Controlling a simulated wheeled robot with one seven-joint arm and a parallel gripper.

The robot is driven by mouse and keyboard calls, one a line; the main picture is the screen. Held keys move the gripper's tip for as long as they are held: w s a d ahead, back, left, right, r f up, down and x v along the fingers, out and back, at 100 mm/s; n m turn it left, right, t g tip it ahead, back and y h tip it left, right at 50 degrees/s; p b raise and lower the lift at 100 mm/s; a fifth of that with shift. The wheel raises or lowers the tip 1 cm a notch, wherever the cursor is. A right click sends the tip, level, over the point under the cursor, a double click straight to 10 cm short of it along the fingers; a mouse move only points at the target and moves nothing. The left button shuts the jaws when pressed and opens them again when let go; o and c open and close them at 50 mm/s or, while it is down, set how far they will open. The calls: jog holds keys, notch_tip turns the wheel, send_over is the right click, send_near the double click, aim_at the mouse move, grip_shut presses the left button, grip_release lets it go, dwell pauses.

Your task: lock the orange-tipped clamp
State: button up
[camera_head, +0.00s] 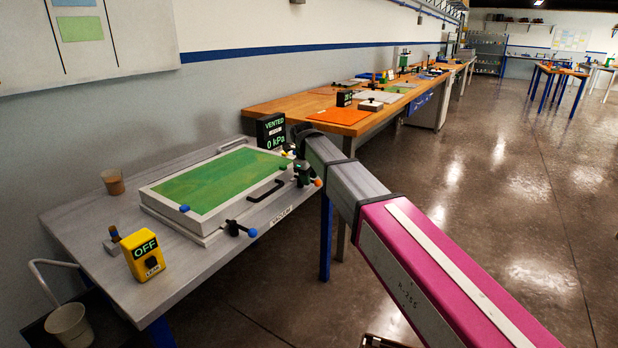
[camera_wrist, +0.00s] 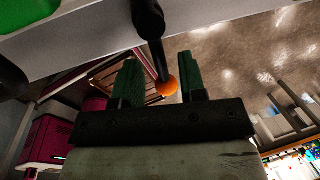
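The orange-tipped clamp shows its orange ball (camera_head: 318,182) at the right front corner of the grey vacuum box (camera_head: 215,222). In the wrist view its dark handle comes down from above and ends in the orange ball (camera_wrist: 166,86). My gripper (camera_wrist: 158,62) is open, with one green-padded finger on each side of the handle and ball. A gap shows on both sides, so it does not hold the handle. In the head view my gripper (camera_head: 303,168) is at that corner, and my arm and gripper hide much of the clamp body.
A black handle (camera_head: 267,190) lies between. A yellow OFF box (camera_head: 143,255), a brown cup (camera_head: 113,182) and a display reading VENTED, 0 kPa (camera_head: 271,132) stand around.

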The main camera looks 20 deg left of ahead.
jog(key=shift+r, duration=0.1)
notch_tip(320, 180, up, 10)
jog(key=s, duration=0.2)
jog(key=shift+a+r, duration=0.2)
jog(key=shift+a, duration=0.05)
dwell(0.4)
jog(key=w+d+f+n, duration=0.1)
jog(key=d+f+n, duration=0.2)
jog(key=d+f, duration=0.55)
jog(key=d+f+n+g, duration=0.1)
jog(key=d+f+n, duration=0.35)
jog(key=d, duration=0.65)
jog(key=w+d+f+n, duration=0.1)
jog(key=d+f+n, duration=0.1)
jog(key=d+f, duration=0.7)
jog(key=s+d+f+n, duration=0.3)
jog(key=s+d+f, duration=0.1)
jog(key=d, duration=0.4)
jog(key=s+d+f+n, duration=0.4)
jog(key=s+d, duration=0.1)
jog(key=d, duration=0.4)
jog(key=s+d+f+n+g, duration=0.1)
jog(key=s+d+f+n, duration=0.3)
jog(key=d, duration=0.5)
jog(key=shift+s+f, duration=0.15)
jog(key=shift+f, duration=0.4)
